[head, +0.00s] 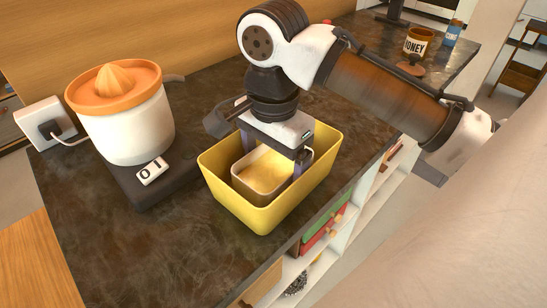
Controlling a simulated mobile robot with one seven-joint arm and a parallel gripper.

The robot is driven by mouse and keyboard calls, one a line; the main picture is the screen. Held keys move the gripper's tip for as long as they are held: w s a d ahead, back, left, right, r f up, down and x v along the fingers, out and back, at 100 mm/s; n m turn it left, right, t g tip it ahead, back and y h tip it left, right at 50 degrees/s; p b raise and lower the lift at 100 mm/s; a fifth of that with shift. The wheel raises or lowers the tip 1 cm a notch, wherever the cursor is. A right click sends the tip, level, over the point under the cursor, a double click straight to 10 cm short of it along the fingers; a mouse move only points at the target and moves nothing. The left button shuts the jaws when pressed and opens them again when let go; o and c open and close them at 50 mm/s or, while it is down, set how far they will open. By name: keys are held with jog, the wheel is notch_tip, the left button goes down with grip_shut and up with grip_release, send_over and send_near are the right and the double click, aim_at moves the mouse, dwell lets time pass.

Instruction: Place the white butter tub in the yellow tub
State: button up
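The yellow tub (237,207) stands upright on the dark stone counter, in the middle of the head view. The white butter tub (249,189), an open rectangular container with yellow contents, is inside the walls of the yellow tub. My gripper (272,157) points down from above, its two fingers apart at opposite sides of the butter tub. The fingers appear shut on the butter tub's sides. The butter tub's underside is hidden, so I cannot tell whether it touches the yellow tub's floor.
A white citrus juicer (130,125) with an orange top stands on a dark base to the left, near a wall socket (45,124). A honey jar (417,42) and a blue jar (453,33) are far right. Free counter (140,240) lies front left; shelves lie below the right edge.

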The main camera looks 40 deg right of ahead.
aim_at(275, 181)
jog(key=shift+r, duration=0.1)
notch_tip(275, 181, up, 12)
jog(key=shift+p, duration=0.45)
jog(key=shift+d+r, duration=0.1)
dwell(0.3)
